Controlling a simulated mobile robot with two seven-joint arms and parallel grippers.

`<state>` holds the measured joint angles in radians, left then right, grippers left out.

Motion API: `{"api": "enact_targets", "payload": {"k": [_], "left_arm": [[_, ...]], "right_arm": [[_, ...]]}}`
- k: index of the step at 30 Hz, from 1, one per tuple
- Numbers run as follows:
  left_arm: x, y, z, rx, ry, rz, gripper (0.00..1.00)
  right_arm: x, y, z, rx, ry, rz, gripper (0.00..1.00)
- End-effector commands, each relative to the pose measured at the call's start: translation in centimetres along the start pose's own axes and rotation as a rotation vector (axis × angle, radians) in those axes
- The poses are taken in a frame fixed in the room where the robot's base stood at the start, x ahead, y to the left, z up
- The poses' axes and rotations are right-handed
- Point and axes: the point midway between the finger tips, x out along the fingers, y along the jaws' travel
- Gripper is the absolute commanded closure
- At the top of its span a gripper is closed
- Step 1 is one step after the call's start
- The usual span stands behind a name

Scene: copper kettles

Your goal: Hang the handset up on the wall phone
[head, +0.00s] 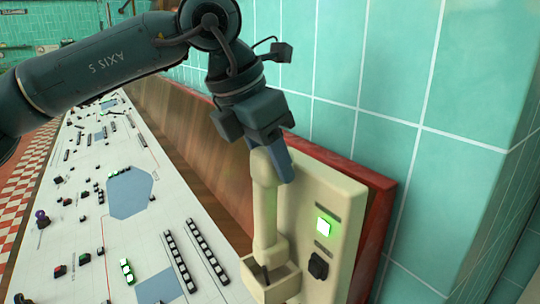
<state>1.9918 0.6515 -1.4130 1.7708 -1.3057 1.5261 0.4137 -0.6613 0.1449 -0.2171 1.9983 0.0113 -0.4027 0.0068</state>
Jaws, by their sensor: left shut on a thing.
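The cream handset (265,208) stands roughly upright in front of the wall phone. My left gripper (270,155) comes down from above and is shut on the handset's upper end. The wall phone (345,222) is a cream panel with a lit green square and a dark knob or switch. A box-like cradle (285,288) juts out at its lower left. The handset's lower end is at the cradle's opening; I cannot tell whether it rests inside or hangs just above. My right gripper is not in view.
The phone sits on a red-edged board (370,248) against a teal tiled wall (385,80). A long white control desk (75,240) with several buttons and switches runs along the left. A brown wooden panel (190,135) rises behind the desk.

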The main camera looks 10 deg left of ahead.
Motion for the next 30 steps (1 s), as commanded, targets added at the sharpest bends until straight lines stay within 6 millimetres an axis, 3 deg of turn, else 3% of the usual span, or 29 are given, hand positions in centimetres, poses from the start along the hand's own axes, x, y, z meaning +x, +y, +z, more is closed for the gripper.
{"api": "enact_targets", "payload": {"k": [30], "left_arm": [[1.7,0.0,-0.7,0.000,-0.001,0.000,0.99]], "right_arm": [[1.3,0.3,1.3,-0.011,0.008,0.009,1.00]]}}
